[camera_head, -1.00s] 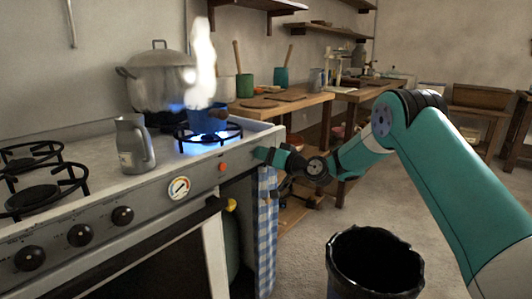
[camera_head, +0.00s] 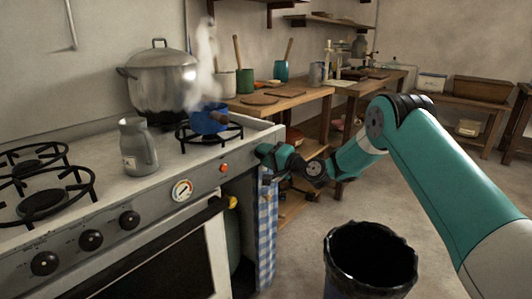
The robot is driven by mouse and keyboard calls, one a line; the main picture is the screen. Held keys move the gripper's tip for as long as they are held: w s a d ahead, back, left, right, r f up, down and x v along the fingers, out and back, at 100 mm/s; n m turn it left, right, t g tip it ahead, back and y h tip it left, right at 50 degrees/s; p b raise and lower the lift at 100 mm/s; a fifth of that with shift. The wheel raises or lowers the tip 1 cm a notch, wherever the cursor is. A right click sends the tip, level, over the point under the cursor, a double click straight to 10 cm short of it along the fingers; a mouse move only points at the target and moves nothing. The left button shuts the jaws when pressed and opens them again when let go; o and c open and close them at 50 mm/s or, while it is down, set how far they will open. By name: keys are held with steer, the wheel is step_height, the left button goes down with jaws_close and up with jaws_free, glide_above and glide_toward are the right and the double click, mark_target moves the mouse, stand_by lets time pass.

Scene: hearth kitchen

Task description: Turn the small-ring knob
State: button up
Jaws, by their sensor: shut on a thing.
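The stove front (camera_head: 150,208) carries several black knobs on its left part, one of them (camera_head: 129,220) left of the dial. My gripper (camera_head: 262,152) is at the right end of this front panel, shut at the place of the small-ring knob. The knob itself is hidden behind the jaws.
A grey jug (camera_head: 139,150) and a large lidded pot (camera_head: 163,82) stand on the stove. A checked towel (camera_head: 267,225) hangs just below my gripper. A black-lined bin (camera_head: 340,270) stands on the floor. A wooden bench (camera_head: 285,101) is behind.

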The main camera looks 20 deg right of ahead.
steer(key=shift+d+m, duration=0.1)
steer(key=shift+m, duration=0.2)
steer(key=o, duration=0.9)
steer(key=shift+o, duration=0.2)
steer(key=shift+s, duration=0.1)
steer(key=b+v, duration=0.3)
steer(key=v, duration=1.4)
steer(key=shift+b, duration=0.3)
steer(key=shift+d, duration=0.1)
